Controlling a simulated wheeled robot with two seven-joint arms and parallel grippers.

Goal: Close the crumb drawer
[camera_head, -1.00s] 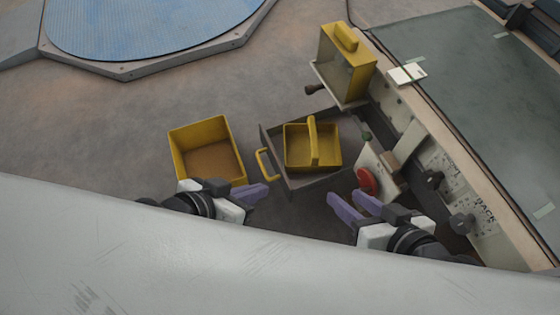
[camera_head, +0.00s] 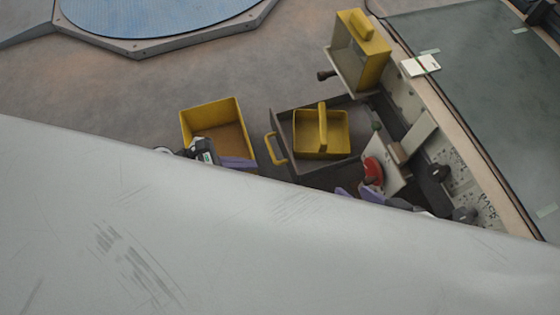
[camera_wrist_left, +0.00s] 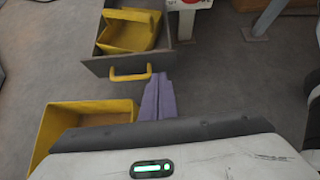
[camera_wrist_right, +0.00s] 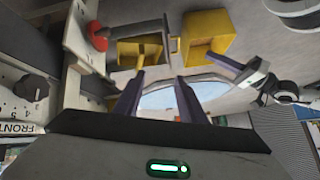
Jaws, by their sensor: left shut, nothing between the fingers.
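The crumb drawer (camera_head: 282,120) is a dark grey tray with a yellow handle (camera_head: 276,149). It stands pulled out from the machine, with a yellow carry box (camera_head: 321,133) inside. The drawer front (camera_wrist_left: 112,66) and its handle also show in the left wrist view. My left gripper (camera_head: 254,163) has its purple fingers shut and empty, beside the handle and a little to its near left in the head view. My right gripper (camera_head: 356,193) is partly hidden behind a pale surface. Its fingers stand apart and empty in the right wrist view (camera_wrist_right: 156,82), near the red button.
An open yellow bin (camera_head: 230,137) stands on the floor left of the drawer. A red button (camera_head: 373,170) and knobs (camera_head: 440,173) are on the machine. A yellow hopper (camera_head: 358,52) stands behind the drawer. Bare floor lies left of the drawer, beyond the bin.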

